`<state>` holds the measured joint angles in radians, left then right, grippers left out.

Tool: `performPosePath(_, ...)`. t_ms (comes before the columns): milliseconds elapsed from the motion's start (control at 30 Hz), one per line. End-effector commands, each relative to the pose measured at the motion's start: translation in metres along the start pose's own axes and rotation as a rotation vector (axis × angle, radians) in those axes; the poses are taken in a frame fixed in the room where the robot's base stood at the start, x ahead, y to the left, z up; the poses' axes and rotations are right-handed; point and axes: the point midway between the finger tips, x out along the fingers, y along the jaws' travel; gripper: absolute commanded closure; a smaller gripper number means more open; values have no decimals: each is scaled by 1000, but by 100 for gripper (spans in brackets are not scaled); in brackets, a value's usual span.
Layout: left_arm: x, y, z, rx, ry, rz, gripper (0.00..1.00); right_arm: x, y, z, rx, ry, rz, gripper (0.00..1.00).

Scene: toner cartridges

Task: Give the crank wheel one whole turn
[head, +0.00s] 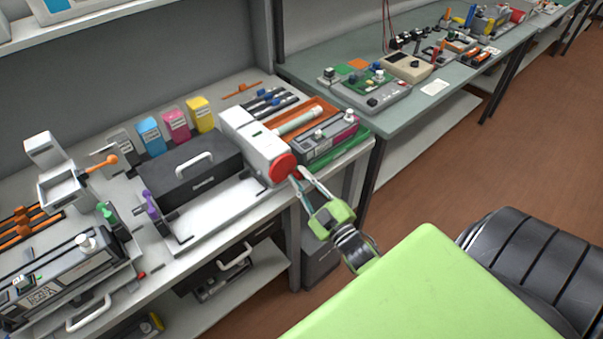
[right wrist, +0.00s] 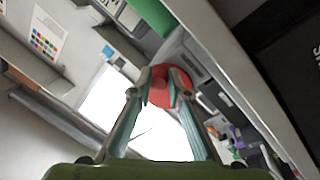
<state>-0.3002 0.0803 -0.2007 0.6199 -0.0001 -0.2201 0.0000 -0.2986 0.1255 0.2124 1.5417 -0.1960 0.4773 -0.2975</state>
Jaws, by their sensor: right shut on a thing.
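The crank wheel (head: 280,166) is a red disc on the front end of a white machine (head: 262,145) at the bench's right part. In the right wrist view the red wheel (right wrist: 160,95) lies straight ahead, partly covered by my fingers. My right gripper (head: 296,175) reaches it from the front right, with its fingertips at the wheel. In the right wrist view the fingertips (right wrist: 167,84) sit on either side of a red part and are shut on it. I cannot tell whether they hold the rim or a knob. My left gripper is not in view.
A black box with a white handle (head: 192,168) stands left of the machine. Yellow, pink and blue cartridges (head: 176,125) stand behind it. A grey-and-pink cartridge (head: 330,138) lies right of the machine. The brown floor (head: 420,180) is open to the right.

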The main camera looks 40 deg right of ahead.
Motion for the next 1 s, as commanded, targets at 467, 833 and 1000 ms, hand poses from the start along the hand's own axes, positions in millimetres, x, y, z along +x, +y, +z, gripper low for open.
performPosePath(467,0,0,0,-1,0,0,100,0,-1,1,-1,-2,-1,67)
performPosePath(833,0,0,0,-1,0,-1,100,-33,-2,2,0,-5,-3,67)
performPosePath(1000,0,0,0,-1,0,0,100,-70,-1,2,-1,-6,-3,67)
